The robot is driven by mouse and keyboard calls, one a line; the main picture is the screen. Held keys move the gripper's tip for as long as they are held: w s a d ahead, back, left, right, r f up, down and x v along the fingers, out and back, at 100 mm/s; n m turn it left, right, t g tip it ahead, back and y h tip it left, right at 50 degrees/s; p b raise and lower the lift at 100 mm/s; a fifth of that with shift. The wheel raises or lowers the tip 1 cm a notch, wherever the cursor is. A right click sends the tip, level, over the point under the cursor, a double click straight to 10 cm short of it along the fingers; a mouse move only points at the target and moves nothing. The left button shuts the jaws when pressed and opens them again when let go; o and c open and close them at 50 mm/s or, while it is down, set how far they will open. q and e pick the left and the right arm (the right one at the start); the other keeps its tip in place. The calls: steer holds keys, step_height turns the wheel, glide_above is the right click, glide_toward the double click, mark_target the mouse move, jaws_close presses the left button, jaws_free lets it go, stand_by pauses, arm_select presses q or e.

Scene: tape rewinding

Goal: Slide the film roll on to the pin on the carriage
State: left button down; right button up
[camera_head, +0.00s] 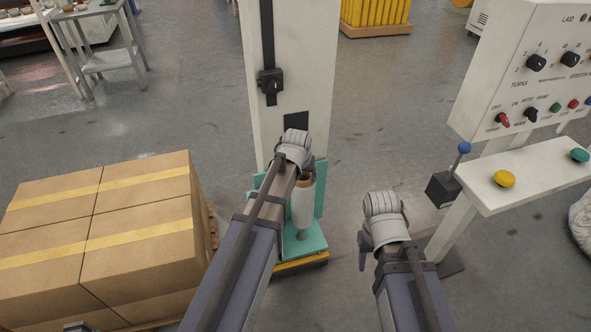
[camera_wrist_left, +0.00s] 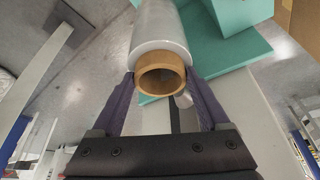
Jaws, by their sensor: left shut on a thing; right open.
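The film roll (camera_wrist_left: 161,28) is a pale, wrapped cylinder with a brown core. My left gripper (camera_wrist_left: 160,86) is shut on it, one finger on each side near the core end. In the head view the roll (camera_head: 303,203) stands roughly upright over the teal carriage (camera_head: 316,240), partly hidden by my left arm. The carriage also shows behind the roll in the left wrist view (camera_wrist_left: 245,55). I cannot make out the pin clearly, nor whether the roll is around it. My right gripper (camera_head: 366,243) is open and apart from the carriage; its fingers are mostly hidden.
A white column (camera_head: 292,70) rises behind the carriage, above a yellow-edged base. Stacked cardboard boxes (camera_head: 110,235) stand close on the left. A control panel (camera_head: 530,75) and a white shelf with buttons (camera_head: 530,180) stand on the right. The floor between is clear.

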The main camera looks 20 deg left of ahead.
mark_target(302, 200)
arm_select(q)
step_height(302, 200, down, 6)
steer(key=b, duration=0.6)
steer(key=shift+f+b, duration=0.25)
steer(key=shift+b, duration=0.1)
stand_by(1.2)
steer(key=shift+f+b, duration=1.6)
steer(key=shift+f, duration=0.05)
steer(key=shift+f+b, duration=0.65)
steer(key=shift+b, duration=0.05)
jaws_free()
steer(key=shift+r, duration=0.1)
